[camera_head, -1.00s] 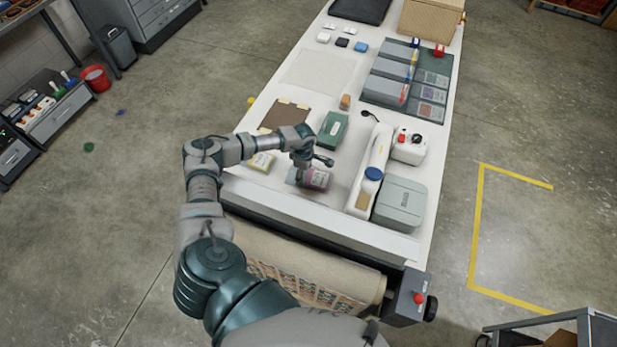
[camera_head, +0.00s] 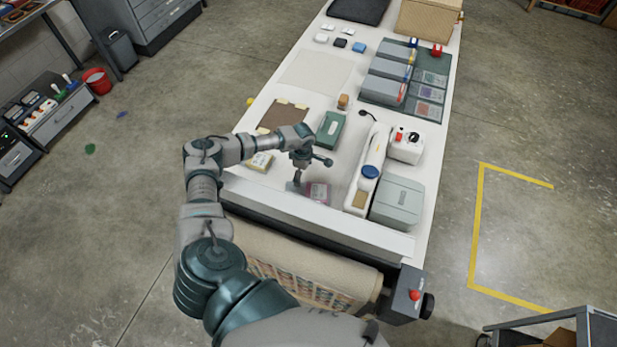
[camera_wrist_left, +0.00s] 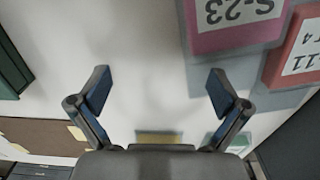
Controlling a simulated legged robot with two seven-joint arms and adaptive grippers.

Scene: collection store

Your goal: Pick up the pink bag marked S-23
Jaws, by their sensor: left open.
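The pink bag marked S-23 (camera_head: 318,192) lies on the white table near its front edge. In the left wrist view the pink bag (camera_wrist_left: 225,38) is at the upper right, its label upside down and its top cut off. My left gripper (camera_head: 312,171) is just above and left of the bag in the head view. In the left wrist view the left gripper (camera_wrist_left: 158,80) is open, with only bare table between its fingers. The bag is beyond the right fingertip, not between the fingers. My right gripper is not in view.
A red bag (camera_wrist_left: 296,50) is close beside the pink one. A green box (camera_head: 329,131), a brown folder (camera_head: 283,116), a long white device (camera_head: 371,165) and a grey case (camera_head: 397,203) stand around. A pale mat (camera_head: 317,72) lies further back.

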